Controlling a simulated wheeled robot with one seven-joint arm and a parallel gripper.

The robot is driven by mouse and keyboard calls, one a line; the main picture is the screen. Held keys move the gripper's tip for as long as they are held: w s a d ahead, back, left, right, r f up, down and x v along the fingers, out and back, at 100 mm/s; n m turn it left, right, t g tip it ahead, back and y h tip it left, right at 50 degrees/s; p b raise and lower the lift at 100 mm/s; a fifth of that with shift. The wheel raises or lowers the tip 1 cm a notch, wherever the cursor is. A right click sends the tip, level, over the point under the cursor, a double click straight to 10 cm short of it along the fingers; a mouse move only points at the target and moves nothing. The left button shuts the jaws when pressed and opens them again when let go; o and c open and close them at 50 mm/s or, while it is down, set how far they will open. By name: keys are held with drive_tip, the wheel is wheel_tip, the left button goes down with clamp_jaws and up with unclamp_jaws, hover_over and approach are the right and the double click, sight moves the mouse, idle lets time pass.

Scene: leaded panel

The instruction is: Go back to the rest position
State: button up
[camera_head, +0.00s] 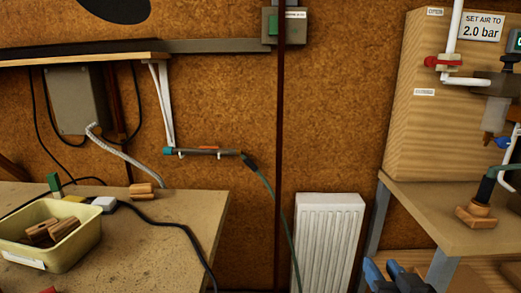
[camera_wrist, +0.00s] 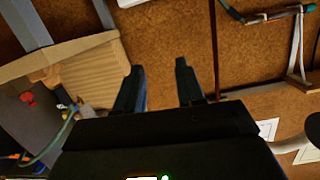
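My gripper (camera_head: 383,268) shows at the bottom edge of the head view, its two blue-grey fingers apart in front of the low wooden shelf at the right. In the wrist view my gripper (camera_wrist: 160,67) has its dark fingers spread, with nothing between them. Behind the gap is only brown wall board. No part of the gripper touches anything that I can see. The rest of my arm is out of the head view.
A workbench (camera_head: 150,220) with a cream bin (camera_head: 85,250) of wooden pieces is at the left. A white radiator (camera_head: 328,240) stands mid-right. A wooden cabinet (camera_head: 415,130) with pipes stands on the right bench (camera_head: 430,215). A torch-like tool (camera_head: 205,151) hangs on the wall.

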drive_tip(key=s+a+f, duration=0.1)
drive_tip(key=s+f, duration=0.3)
drive_tip(key=s, duration=0.6)
drive_tip(key=s+a+f, duration=0.1)
drive_tip(key=s+f, duration=0.3)
drive_tip(key=s, duration=0.6)
drive_tip(key=s+r+n, duration=0.1)
drive_tip(key=s+r, duration=0.1)
drive_tip(key=s, duration=0.8)
drive_tip(key=s+d+r+g, duration=0.1)
drive_tip(key=s+r, duration=0.1)
drive_tip(key=s, duration=0.7)
drive_tip(key=shift+s+r+n+y, duration=0.35)
drive_tip(key=shift+s+n+y, duration=0.05)
drive_tip(key=shift+d, duration=0.1)
